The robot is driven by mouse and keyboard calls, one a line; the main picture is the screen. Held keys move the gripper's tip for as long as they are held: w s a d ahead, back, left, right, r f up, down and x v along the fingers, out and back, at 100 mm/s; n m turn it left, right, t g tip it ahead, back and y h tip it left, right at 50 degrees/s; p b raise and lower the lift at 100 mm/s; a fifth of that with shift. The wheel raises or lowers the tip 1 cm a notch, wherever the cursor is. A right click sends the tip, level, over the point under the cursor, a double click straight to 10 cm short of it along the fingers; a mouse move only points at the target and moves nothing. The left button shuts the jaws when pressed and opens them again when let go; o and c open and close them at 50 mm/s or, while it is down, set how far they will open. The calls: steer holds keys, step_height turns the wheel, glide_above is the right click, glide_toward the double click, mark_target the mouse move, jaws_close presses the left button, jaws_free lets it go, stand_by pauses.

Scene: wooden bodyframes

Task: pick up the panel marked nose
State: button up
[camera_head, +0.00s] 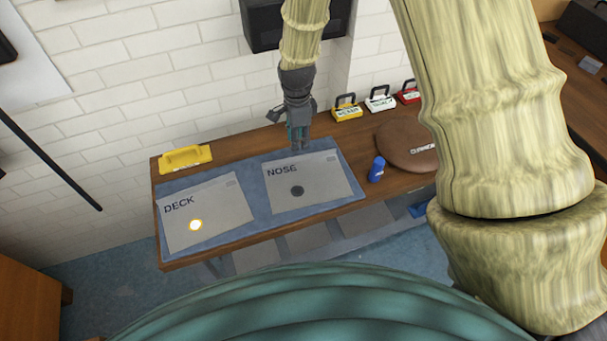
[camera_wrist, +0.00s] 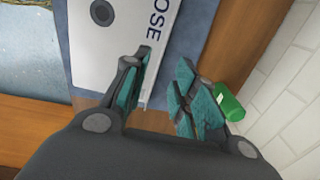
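The panel marked NOSE (camera_head: 325,185) is a flat grey plate with a dark round spot, lying on a blue mat (camera_head: 258,204) on the wooden bench. My gripper (camera_head: 299,140) points down at its back edge in the head view. In the wrist view my gripper (camera_wrist: 165,65) is open, with nothing seen held between its fingers. One finger overlaps the NOSE panel (camera_wrist: 108,55) near its edge and the other is beyond that edge. I cannot tell whether they touch it. The panel marked DECK (camera_head: 225,207), with a bright ringed spot, lies to the left.
A blue bottle (camera_head: 376,169) and a brown round cushion-like object (camera_head: 408,144) are right of the panel. Yellow (camera_head: 347,109), white and red cases stand along the wall. A yellow block (camera_head: 186,158) sits at the back left. A green object (camera_wrist: 228,101) is beside my right-hand finger.

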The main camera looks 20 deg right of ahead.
mark_target(300, 162)
steer(key=f, duration=0.3)
steer(key=shift+d+p, duration=0.25)
steer(key=shift+p, duration=0.1)
steer(key=shift+f, duration=0.45)
step_height(300, 162, down, 2)
steer(key=shift+w+p, duration=0.15)
steer(key=shift+p, duration=0.8)
steer(key=shift+f+p, duration=0.55)
steer(key=shift+f, duration=0.95)
jaws_close()
